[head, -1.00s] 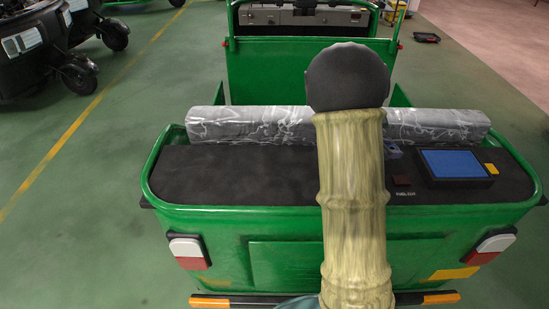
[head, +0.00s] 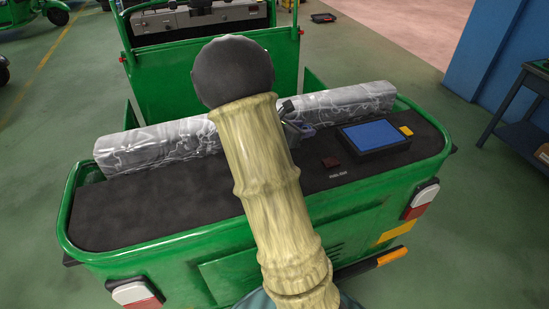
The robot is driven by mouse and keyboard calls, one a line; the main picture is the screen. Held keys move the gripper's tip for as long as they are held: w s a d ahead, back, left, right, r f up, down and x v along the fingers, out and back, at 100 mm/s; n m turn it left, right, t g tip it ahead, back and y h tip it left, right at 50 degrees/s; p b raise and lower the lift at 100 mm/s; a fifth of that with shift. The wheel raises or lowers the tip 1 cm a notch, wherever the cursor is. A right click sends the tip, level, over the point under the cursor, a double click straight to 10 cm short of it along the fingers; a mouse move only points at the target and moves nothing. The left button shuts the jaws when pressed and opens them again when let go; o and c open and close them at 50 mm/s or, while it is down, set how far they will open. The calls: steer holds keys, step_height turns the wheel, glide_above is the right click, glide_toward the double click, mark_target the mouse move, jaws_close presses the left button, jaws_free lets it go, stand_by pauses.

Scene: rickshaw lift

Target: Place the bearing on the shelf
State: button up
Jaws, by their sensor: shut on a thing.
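My gripper (head: 290,112) shows only in part, as small dark grey pieces just right of my arm, over the cargo bed. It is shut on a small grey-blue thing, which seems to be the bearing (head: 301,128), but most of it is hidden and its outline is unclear. A blue table with a lower shelf (head: 520,137) stands at the right edge, cut off by the frame.
The green rickshaw (head: 190,262) fills the middle. A long grey wrapped roll (head: 160,147) lies across its bed. A black tray with a blue inside (head: 372,134) lies on the bed's right. A blue pillar (head: 484,50) stands behind; green floor is clear between rickshaw and table.

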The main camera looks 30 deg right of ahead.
glide_above(300, 158)
step_height(300, 158, down, 6)
steer(key=shift+w+r, duration=0.1)
steer(key=shift+r, duration=0.15)
steer(key=shift+f, duration=0.1)
steer(key=shift+f+p, duration=0.3)
steer(key=shift+f, duration=1.5)
steer(key=shift+f, duration=0.15)
steer(key=o, duration=1)
